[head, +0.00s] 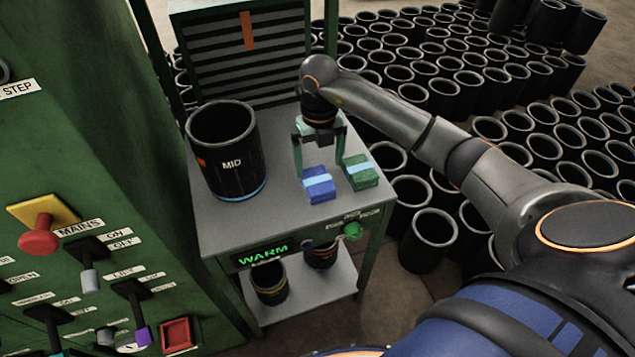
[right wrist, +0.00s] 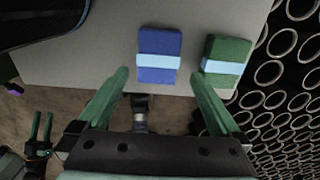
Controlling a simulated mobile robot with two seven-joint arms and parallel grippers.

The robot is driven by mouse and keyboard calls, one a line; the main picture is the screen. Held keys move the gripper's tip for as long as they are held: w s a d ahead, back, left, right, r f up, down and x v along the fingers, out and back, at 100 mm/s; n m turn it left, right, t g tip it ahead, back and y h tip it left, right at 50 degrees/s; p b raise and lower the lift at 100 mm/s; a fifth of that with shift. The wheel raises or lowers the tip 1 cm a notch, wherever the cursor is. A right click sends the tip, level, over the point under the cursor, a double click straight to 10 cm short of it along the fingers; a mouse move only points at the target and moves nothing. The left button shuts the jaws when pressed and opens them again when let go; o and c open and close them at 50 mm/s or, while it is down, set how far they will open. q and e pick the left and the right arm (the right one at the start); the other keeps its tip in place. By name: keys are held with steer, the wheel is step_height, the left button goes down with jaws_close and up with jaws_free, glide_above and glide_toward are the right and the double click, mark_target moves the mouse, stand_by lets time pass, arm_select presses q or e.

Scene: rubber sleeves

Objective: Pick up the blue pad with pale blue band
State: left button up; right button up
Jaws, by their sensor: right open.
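The blue pad with pale blue band (head: 321,195) lies flat on the grey table near its front edge. It also shows in the right wrist view (right wrist: 158,42), where it lies between the lines of my finger tips. My right gripper (head: 319,168) is open and empty, pointing down above and just behind the blue pad. In the right wrist view its green fingers (right wrist: 159,73) are spread wider than the pad, and nothing is between them. My left gripper (right wrist: 41,128) shows small at the lower left of the right wrist view, its fingers apart and empty, away from the table.
A green pad with a pale blue band (head: 361,176) lies close right of the blue pad; my right finger is near the gap. A large black sleeve marked MID (head: 228,150) stands on the left of the table (head: 225,215). A green control panel (head: 90,140) is at far left.

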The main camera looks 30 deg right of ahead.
mark_target(317, 180)
steer(key=shift+w+a+f+p, duration=0.1)
steer(key=shift+f+p, duration=0.05)
steer(key=shift+f, duration=1.6)
steer(key=shift+w+f+p, duration=0.1)
steer(key=shift+f+p, duration=0.05)
steer(key=shift+f, duration=1.55)
steer(key=c, duration=1.2)
